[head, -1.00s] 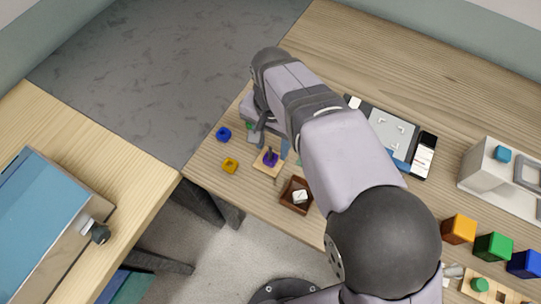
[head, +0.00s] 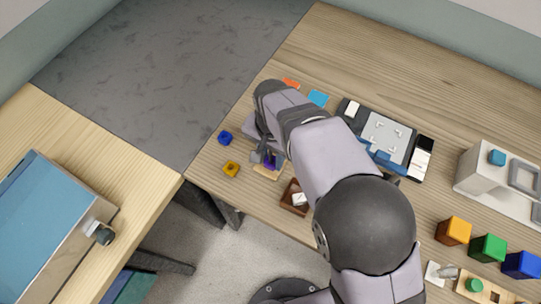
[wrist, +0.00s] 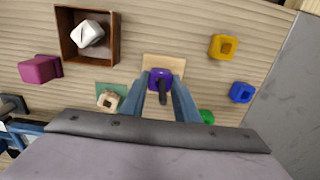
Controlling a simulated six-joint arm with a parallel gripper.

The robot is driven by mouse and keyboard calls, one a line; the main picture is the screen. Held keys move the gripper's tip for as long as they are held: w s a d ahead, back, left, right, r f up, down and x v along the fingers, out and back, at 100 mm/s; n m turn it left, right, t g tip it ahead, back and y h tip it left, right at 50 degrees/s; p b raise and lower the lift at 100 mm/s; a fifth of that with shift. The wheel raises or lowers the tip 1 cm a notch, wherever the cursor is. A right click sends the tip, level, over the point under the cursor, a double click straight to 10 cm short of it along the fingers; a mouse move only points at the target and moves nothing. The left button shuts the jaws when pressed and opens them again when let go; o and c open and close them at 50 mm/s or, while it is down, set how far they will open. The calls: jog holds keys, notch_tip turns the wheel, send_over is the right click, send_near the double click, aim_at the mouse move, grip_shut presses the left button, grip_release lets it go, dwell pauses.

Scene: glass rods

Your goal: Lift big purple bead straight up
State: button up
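The big purple bead (wrist: 160,76) sits on a pale wooden base (wrist: 163,60), with a dark rod (wrist: 162,97) standing up through it. In the head view the bead (head: 269,162) is partly hidden by my gripper (head: 264,154). In the wrist view the two blue-grey fingers of my gripper (wrist: 160,84) are spread, one on each side of the bead. Narrow gaps seem to show between bead and fingers; contact is hard to judge.
A yellow bead (wrist: 223,46), a blue bead (wrist: 241,92) and a green piece (wrist: 207,116) lie to the right. A brown tray (wrist: 60,38) holding a white piece, a magenta piece (wrist: 40,68) and a beige bead (wrist: 108,99) lie to the left.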

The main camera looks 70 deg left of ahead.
jog(key=shift+w+d, duration=0.1)
jog(key=shift+d, duration=0.05)
jog(key=shift+c, duration=0.6)
notch_tip(320, 180, up, 10)
jog(key=b, duration=0.2)
jog(key=shift+r, duration=0.1)
dwell(0.7)
